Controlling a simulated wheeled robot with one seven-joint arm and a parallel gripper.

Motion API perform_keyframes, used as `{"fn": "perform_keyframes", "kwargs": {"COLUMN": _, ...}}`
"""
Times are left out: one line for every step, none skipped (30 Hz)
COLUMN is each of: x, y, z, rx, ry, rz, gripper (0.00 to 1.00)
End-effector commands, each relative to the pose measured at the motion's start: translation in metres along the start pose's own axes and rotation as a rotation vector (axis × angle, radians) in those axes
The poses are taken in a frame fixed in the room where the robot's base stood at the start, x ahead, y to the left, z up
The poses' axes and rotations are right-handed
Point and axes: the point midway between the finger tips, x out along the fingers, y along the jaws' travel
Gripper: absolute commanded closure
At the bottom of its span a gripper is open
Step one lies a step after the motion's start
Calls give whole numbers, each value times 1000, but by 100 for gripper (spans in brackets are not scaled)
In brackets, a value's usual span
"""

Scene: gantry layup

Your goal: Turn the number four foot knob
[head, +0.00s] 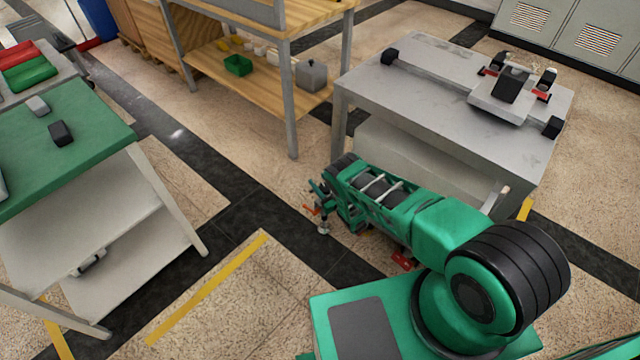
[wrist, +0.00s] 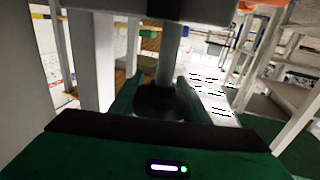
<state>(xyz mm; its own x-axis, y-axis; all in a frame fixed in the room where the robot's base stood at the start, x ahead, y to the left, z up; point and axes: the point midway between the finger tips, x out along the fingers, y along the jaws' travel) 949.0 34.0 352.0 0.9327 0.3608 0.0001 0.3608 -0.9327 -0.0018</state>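In the wrist view a dark round foot knob (wrist: 160,101) sits under a grey vertical rod. My gripper (wrist: 160,88) has one green finger on each side of the knob. I cannot tell whether the fingers press on it. No number on the knob is readable. In the head view my gripper (head: 325,195) is low, by the near left corner of the grey table (head: 370,85). A small grey foot (head: 323,228) shows just below it. My arm and gripper hide much of the table's near lower side.
A wooden shelf bench (head: 262,92) stands behind, to the left of the grey table. A green-topped table (head: 95,130) stands at the left. A device with dark and red parts (head: 508,90) is on the grey table. The floor between the tables is clear.

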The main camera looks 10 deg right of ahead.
Motion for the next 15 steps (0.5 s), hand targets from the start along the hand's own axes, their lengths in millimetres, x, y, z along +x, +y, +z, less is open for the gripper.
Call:
{"fn": "perform_keyframes", "kwargs": {"x": 0, "y": 2, "z": 0, "rx": -2, "ry": -2, "rz": 6, "gripper": 80}}
{"fn": "perform_keyframes", "kwargs": {"x": 0, "y": 2, "z": 0, "rx": -2, "ry": -2, "rz": 9, "gripper": 80}}
{"fn": "perform_keyframes", "kwargs": {"x": 0, "y": 2, "z": 0, "rx": -1, "ry": -2, "rz": 15, "gripper": 80}}
{"fn": "perform_keyframes", "kwargs": {"x": 0, "y": 2, "z": 0, "rx": 0, "ry": -2, "rz": 21, "gripper": 80}}
{"fn": "perform_keyframes", "kwargs": {"x": 0, "y": 3, "z": 0, "rx": 0, "ry": -1, "rz": 28, "gripper": 80}}
{"fn": "perform_keyframes", "kwargs": {"x": 0, "y": 3, "z": 0, "rx": -1, "ry": -1, "rz": 41, "gripper": 80}}
{"fn": "perform_keyframes", "kwargs": {"x": 1, "y": 3, "z": 0, "rx": 0, "ry": -1, "rz": 52, "gripper": 80}}
{"fn": "perform_keyframes", "kwargs": {"x": 1, "y": 4, "z": -1, "rx": 0, "ry": -1, "rz": 64, "gripper": 80}}
{"fn": "perform_keyframes", "kwargs": {"x": 1, "y": 5, "z": -1, "rx": 0, "ry": 0, "rz": 84, "gripper": 80}}
{"fn": "perform_keyframes", "kwargs": {"x": 1, "y": 6, "z": -1, "rx": 0, "ry": 0, "rz": 101, "gripper": 80}}
{"fn": "perform_keyframes", "kwargs": {"x": 0, "y": 6, "z": -1, "rx": 1, "ry": 0, "rz": 118, "gripper": 80}}
{"fn": "perform_keyframes", "kwargs": {"x": 0, "y": 7, "z": -1, "rx": 2, "ry": 0, "rz": 143, "gripper": 80}}
{"fn": "perform_keyframes", "kwargs": {"x": 0, "y": 8, "z": 0, "rx": 3, "ry": -1, "rz": 163, "gripper": 80}}
{"fn": "perform_keyframes", "kwargs": {"x": 0, "y": 9, "z": 0, "rx": 2, "ry": -1, "rz": 183, "gripper": 80}}
{"fn": "perform_keyframes", "kwargs": {"x": 0, "y": 10, "z": 0, "rx": 2, "ry": -1, "rz": 211, "gripper": 80}}
